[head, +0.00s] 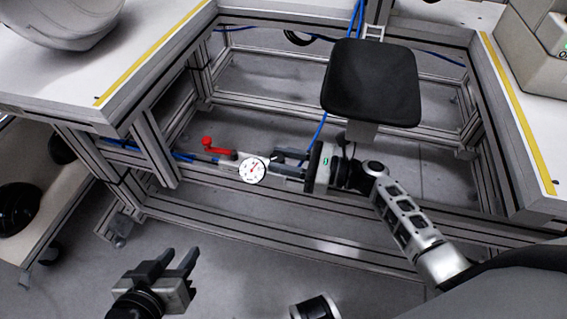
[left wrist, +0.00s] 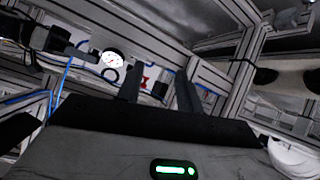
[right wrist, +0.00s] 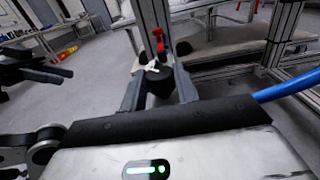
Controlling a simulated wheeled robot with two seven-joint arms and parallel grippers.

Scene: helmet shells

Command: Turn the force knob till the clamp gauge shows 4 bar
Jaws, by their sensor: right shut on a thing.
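The clamp gauge (head: 252,170) is a round white dial on the frame's lower rail; its figures and needle are too small to read. It also shows in the left wrist view (left wrist: 113,58). The force knob (right wrist: 158,80) is black and sits between the fingers of my right gripper (right wrist: 158,92), which is shut on it. In the head view my right gripper (head: 287,164) reaches the rail from the right, just right of the gauge. My left gripper (head: 180,261) is open and empty, lower left of the gauge and apart from it.
A red lever (head: 217,149) stands left of the gauge, with blue hoses (head: 183,156) beside it. A black padded seat (head: 372,82) hangs above my right gripper. White tables with yellow strips (head: 155,61) flank the frame.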

